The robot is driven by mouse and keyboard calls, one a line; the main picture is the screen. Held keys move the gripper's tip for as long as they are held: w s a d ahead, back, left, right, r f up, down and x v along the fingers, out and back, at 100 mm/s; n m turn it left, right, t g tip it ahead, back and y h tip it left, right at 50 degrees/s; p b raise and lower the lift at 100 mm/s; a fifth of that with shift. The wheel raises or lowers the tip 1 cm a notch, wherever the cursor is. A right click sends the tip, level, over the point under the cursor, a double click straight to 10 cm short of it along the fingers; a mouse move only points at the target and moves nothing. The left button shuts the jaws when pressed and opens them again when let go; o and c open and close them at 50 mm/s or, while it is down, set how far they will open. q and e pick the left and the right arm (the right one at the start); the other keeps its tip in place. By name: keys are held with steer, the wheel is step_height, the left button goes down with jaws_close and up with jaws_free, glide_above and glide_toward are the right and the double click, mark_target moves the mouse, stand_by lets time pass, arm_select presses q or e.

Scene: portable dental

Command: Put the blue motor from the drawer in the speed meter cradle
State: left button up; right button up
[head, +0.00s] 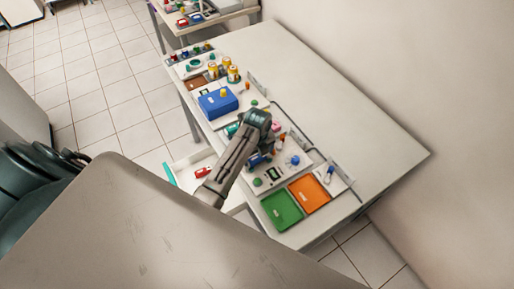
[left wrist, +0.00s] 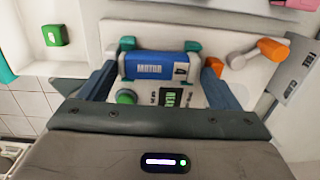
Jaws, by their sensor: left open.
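The blue motor (left wrist: 155,66), labelled "MOTOR" with a 4 at one end, lies between teal-topped posts of the speed meter cradle (left wrist: 192,47) in the left wrist view. A small display (left wrist: 176,97) and a green button (left wrist: 126,97) are beside it. In the head view the blue motor (head: 255,160) shows partly behind my left arm. My left gripper (left wrist: 155,82) is open, with one finger on each side of the motor; whether they touch it I cannot tell. The open drawer (head: 182,161) is left of the arm in the head view. My right gripper is not in view.
Green (head: 281,209) and orange (head: 309,193) trays lie at the near end of the table. A blue box (head: 217,103) and yellow cans (head: 233,74) stand farther back. An orange-and-white handle (left wrist: 258,52) is close to the gripper. The table's right side is clear.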

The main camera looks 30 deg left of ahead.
arm_select(q)
steer(key=shift+s+d+f, duration=0.2)
steer(key=shift+s+f, duration=0.15)
steer(key=shift+f, duration=0.15)
steer(key=r+b, duration=0.1)
steer(key=r, duration=0.1)
steer(key=w+r+b, duration=0.1)
steer(key=r, duration=0.2)
steer(key=shift+a+r, duration=0.1)
steer(key=shift+a, duration=0.05)
step_height(320, 180, up, 6)
steer(key=shift+s+r+p, duration=0.25)
steer(key=shift+s+p, duration=0.1)
steer(key=shift+p, duration=0.05)
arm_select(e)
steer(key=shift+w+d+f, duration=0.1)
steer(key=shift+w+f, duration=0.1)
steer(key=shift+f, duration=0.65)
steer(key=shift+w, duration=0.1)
